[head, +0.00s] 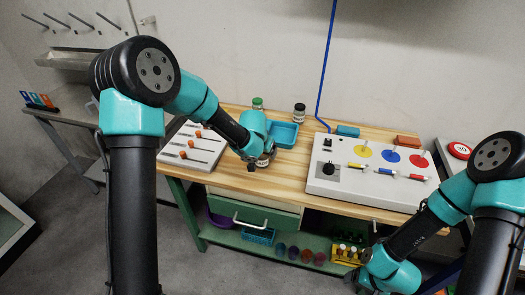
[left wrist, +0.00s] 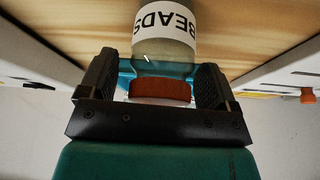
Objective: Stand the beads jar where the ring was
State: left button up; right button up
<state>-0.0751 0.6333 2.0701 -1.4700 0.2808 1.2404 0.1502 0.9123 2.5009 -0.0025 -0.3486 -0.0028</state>
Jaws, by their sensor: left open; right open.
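The beads jar (left wrist: 163,50) has a white BEADS label and a red-brown lid. In the left wrist view its lid end lies between the two fingers of my left gripper (left wrist: 153,80). The fingers are apart, and whether either touches the lid is unclear. In the head view my left gripper (head: 258,158) is low over the front of the wooden table, mostly hiding the jar (head: 264,161). My right gripper (head: 368,283) is at the bottom edge, away from the table top, and open. I cannot make out a ring or its former place.
A blue tray (head: 283,135) lies just behind the left gripper. A green-lidded jar (head: 257,103) and a dark-lidded jar (head: 299,113) stand at the back. A slider panel (head: 190,150) is on the left and a white control box (head: 365,178) on the right.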

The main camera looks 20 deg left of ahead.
pick_arm(q)
jog(key=shift+r, duration=0.15)
jog(key=v, duration=1.2)
dwell(0.4)
jog(key=s+a+f+n+g+h, duration=0.3)
jog(key=s+f+g, duration=0.5)
jog(key=s+f, duration=1.5)
notch_tip(320, 180, down, 11)
jog(key=s+n+t, duration=0.1)
jog(key=s+t, duration=0.2)
jog(key=t, duration=0.1)
jog(key=shift+a, duration=0.3)
